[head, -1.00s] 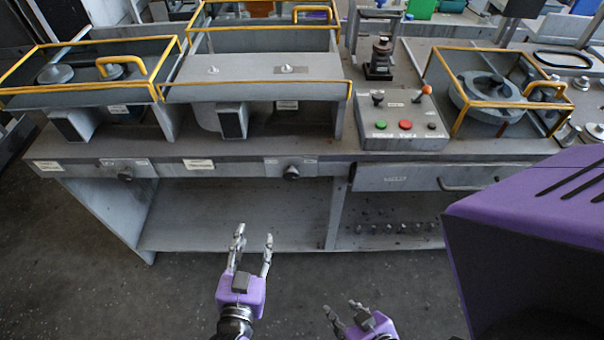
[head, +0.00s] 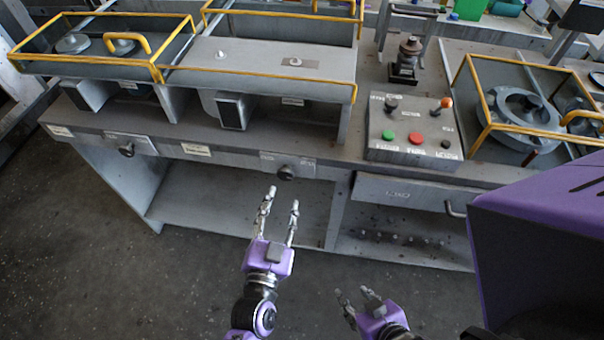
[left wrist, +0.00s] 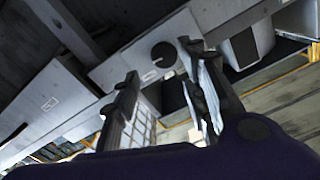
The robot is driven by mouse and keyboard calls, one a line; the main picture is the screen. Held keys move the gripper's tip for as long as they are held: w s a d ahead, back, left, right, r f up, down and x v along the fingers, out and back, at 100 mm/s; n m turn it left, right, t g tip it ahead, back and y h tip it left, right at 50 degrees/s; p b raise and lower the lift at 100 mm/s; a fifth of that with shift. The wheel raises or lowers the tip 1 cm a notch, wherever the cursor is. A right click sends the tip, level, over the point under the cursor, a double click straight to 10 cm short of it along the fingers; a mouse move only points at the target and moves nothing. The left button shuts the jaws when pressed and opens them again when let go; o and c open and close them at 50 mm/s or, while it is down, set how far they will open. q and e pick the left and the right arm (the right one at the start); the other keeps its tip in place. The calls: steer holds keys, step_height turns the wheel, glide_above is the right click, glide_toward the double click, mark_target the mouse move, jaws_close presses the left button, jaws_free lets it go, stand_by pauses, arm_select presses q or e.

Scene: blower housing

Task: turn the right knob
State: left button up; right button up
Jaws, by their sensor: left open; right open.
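The right one of two dark round knobs (head: 286,172) sits on a pale plate on the bench's front edge. It also shows in the left wrist view (left wrist: 163,54), just beyond my fingers. The left knob (head: 127,151) is further left on the same edge. My left gripper (head: 283,197) is open and empty, its fingertips just below the right knob in the head picture; I see no contact. In the left wrist view its two fingers (left wrist: 160,68) are spread, with the knob showing between the tips. My right gripper (head: 354,293) is open and empty, lower and further right.
A control box (head: 414,128) with green and red buttons stands on the bench (head: 226,150), right of the knob. Yellow-railed housings (head: 275,77) stand behind. A drawer (head: 405,192) and open lower shelf (head: 225,200) lie below the edge. The floor in front is clear.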

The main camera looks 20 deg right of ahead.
mark_target(289, 178)
arm_select(q)
steer(key=x, duration=0.5)
steer(key=shift+w+d, duration=0.45)
steer(key=shift+w, duration=0.15)
steer(key=c, duration=0.3)
jaws_close()
steer(key=shift+s+d+n, duration=0.1)
steer(key=shift+n, duration=0.3)
